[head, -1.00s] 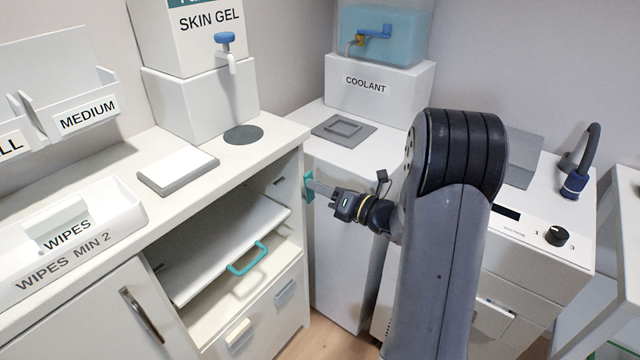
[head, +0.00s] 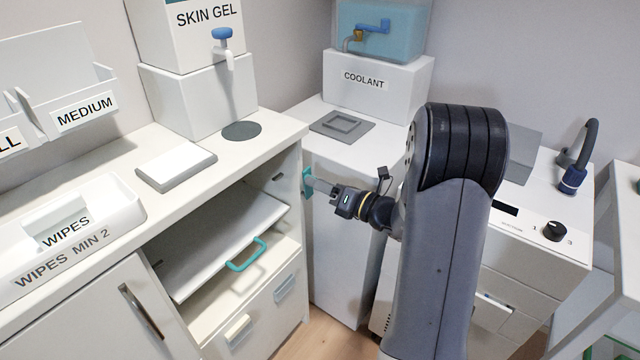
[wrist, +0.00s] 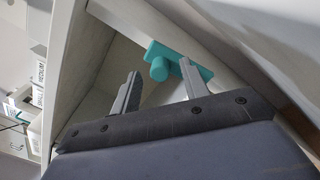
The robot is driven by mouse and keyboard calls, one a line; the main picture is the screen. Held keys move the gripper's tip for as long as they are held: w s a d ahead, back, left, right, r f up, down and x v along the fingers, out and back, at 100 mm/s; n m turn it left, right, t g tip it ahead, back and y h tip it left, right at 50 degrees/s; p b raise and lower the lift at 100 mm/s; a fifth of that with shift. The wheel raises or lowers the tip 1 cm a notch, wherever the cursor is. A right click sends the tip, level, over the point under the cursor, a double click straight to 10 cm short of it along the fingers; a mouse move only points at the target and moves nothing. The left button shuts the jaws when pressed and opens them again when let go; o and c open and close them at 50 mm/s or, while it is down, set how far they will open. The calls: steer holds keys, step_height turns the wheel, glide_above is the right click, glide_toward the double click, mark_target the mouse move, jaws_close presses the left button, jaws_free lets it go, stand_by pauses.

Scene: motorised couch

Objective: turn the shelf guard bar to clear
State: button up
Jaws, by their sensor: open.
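The teal shelf guard bar (head: 307,182) is on the right front edge of the open cabinet. In the wrist view the bar (wrist: 198,70) lies slantwise across a pale panel edge, with a round teal knob (wrist: 159,69) sticking out at its left part. My gripper (head: 317,185) is beside the bar and points left at it. In the wrist view my gripper (wrist: 160,72) is open, with one finger on either side of the knob and nothing held. Whether a finger touches the bar I cannot tell. A tilted white shelf (head: 222,245) with a teal handle is inside the cabinet.
The white counter (head: 265,140) above the cabinet carries a skin gel dispenser (head: 195,95) and a wipes box (head: 75,225). A coolant stand (head: 375,95) is behind my arm. A white unit with a knob (head: 555,231) is at right. Floor shows below the cabinet.

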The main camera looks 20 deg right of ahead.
steer(key=p+v, duration=0.1)
steer(key=v, duration=0.9)
steer(key=shift+s, duration=0.1)
steer(key=shift+c, duration=0.2)
